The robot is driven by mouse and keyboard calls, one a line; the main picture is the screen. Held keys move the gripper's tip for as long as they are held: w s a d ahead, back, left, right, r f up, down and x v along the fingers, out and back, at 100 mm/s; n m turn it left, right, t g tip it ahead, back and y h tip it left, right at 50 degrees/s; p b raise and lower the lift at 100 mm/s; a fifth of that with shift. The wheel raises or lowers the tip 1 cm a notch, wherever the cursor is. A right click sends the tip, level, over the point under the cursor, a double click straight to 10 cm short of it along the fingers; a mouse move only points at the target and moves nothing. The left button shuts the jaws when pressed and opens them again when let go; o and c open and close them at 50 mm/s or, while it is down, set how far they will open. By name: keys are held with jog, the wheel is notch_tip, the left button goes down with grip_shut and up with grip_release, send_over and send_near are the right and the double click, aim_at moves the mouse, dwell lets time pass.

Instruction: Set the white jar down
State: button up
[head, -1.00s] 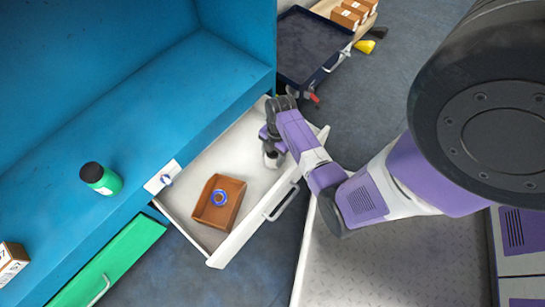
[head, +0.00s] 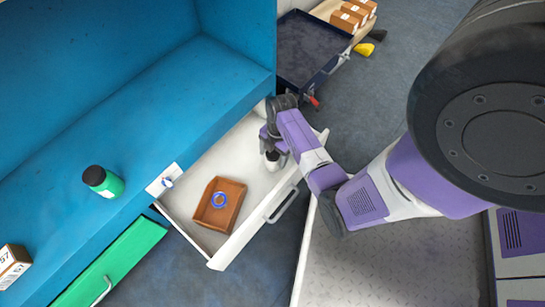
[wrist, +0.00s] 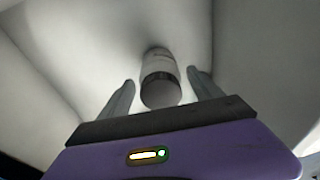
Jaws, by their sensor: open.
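The white jar (wrist: 159,62) with a dark lid stands on the floor of the open white drawer (head: 246,163). In the wrist view it sits between the two fingers of my gripper (wrist: 160,88), with a gap on each side. The fingers are open and apart from the jar. In the head view the jar (head: 272,161) shows only in part below my gripper (head: 272,145), whose fingers are mostly hidden by my arm.
A brown tray (head: 207,214) with a blue ring (head: 219,199) lies in the drawer, left of the jar. The drawer walls are close around my gripper. A green bottle (head: 110,186) stands on the blue shelf (head: 130,120). A dark cart (head: 303,45) is behind.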

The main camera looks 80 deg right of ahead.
jog(key=r+p, duration=0.1)
jog(key=r, duration=0.2)
jog(key=d+r+p, duration=0.1)
jog(key=r+p, duration=0.1)
jog(key=r, duration=0.1)
jog(key=r+p, duration=0.1)
jog(key=r, duration=0.3)
jog(key=shift+s+d+r, duration=0.1)
jog(key=shift+s+d, duration=0.05)
jog(key=shift+s, duration=0.15)
